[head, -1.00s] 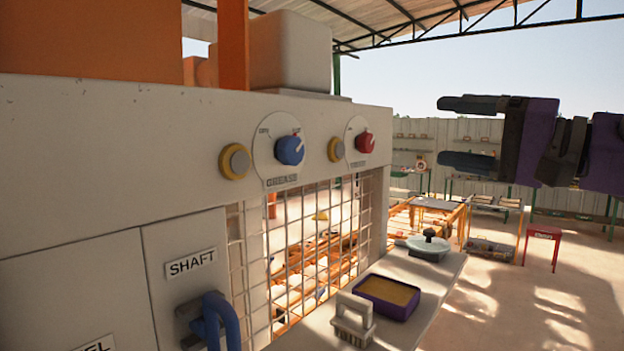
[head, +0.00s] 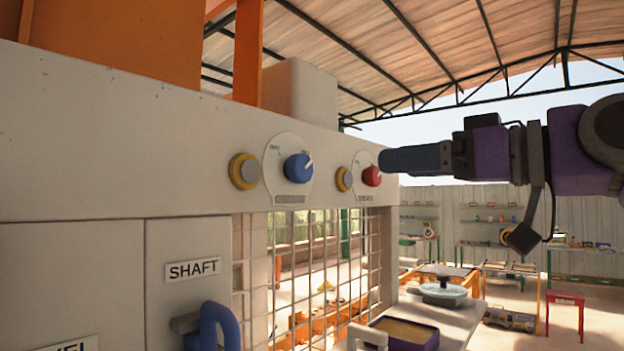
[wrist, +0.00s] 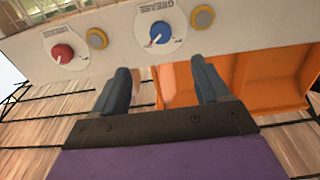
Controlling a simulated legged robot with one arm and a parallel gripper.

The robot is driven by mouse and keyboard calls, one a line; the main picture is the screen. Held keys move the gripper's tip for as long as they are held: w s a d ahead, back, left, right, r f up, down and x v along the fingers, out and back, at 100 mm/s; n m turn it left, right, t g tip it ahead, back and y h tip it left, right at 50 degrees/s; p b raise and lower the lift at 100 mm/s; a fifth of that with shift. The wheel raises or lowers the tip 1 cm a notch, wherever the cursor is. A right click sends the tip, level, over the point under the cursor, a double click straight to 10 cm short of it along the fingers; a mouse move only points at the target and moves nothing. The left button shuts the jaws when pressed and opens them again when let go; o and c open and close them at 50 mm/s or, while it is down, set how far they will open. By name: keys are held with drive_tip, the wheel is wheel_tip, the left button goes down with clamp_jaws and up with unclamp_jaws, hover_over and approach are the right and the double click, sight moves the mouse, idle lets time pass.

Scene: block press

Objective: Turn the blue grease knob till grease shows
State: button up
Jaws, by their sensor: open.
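The blue grease knob (head: 298,167) sits on a round white dial on the machine's pale front panel, its white pointer line toward the upper right. In the wrist view the blue knob (wrist: 161,32) appears upside down, beyond and between my fingertips, with "GREASE" lettering on its dial. My gripper (head: 385,161) is in front of the panel, to the right of the blue knob, its fingers overlapping in this view. In the wrist view my gripper (wrist: 165,78) has its two fingers spread with nothing between them. No grease is visible.
A red knob (head: 372,176) sits to the right of the blue one, close to my fingertips in the picture. Yellow-ringed buttons (head: 244,171) flank the dials. Below are a wire mesh (head: 320,260) and a ledge with a purple tray (head: 405,333) and a lidded pan (head: 443,293).

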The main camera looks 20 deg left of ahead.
sight(306, 171)
drive_tip(key=p+x, duration=0.2)
drive_tip(key=x, duration=1.4)
drive_tip(key=shift+w+a+r, duration=0.1)
drive_tip(key=shift+w+a, duration=0.1)
drive_tip(key=shift+a, duration=0.1)
drive_tip(key=shift+p, duration=0.3)
drive_tip(key=c, duration=1)
